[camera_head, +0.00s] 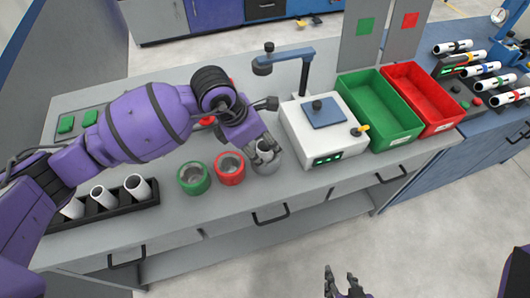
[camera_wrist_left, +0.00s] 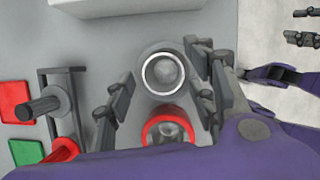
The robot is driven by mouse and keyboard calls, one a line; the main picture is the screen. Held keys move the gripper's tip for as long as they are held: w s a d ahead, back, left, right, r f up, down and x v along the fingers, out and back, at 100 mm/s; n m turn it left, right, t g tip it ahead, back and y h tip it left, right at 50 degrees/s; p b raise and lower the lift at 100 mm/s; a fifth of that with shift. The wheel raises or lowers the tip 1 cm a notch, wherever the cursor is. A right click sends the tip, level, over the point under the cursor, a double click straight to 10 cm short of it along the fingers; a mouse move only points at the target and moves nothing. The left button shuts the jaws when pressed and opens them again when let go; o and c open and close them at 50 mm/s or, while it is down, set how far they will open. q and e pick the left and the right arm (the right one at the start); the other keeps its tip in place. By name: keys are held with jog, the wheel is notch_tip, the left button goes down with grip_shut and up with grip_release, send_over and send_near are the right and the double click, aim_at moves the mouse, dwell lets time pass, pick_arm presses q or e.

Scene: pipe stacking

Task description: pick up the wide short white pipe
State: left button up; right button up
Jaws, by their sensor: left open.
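The wide short white pipe (camera_head: 264,168) stands upright on the grey workbench, right of a red ring-like pipe (camera_head: 229,169) and a green one (camera_head: 194,179). My left gripper (camera_head: 265,149) is open over it and partly covers it. In the left wrist view the white pipe (camera_wrist_left: 162,91) lies between the spread fingers of my left gripper (camera_wrist_left: 157,63), with the red pipe (camera_wrist_left: 150,137) just below it. I cannot tell whether the fingers touch the white pipe. My right gripper (camera_head: 345,287) is open and empty at the bottom of the head view, away from the bench.
A white device (camera_head: 348,148) with a post stands close right of the white pipe. Green (camera_head: 378,92) and red (camera_head: 433,80) bins are beyond it. A black rack (camera_head: 145,202) with white pipes is at the left. The bench's front edge is close.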

pick_arm(q)
jog(key=c, duration=1.2)
jog(key=shift+r, duration=0.15)
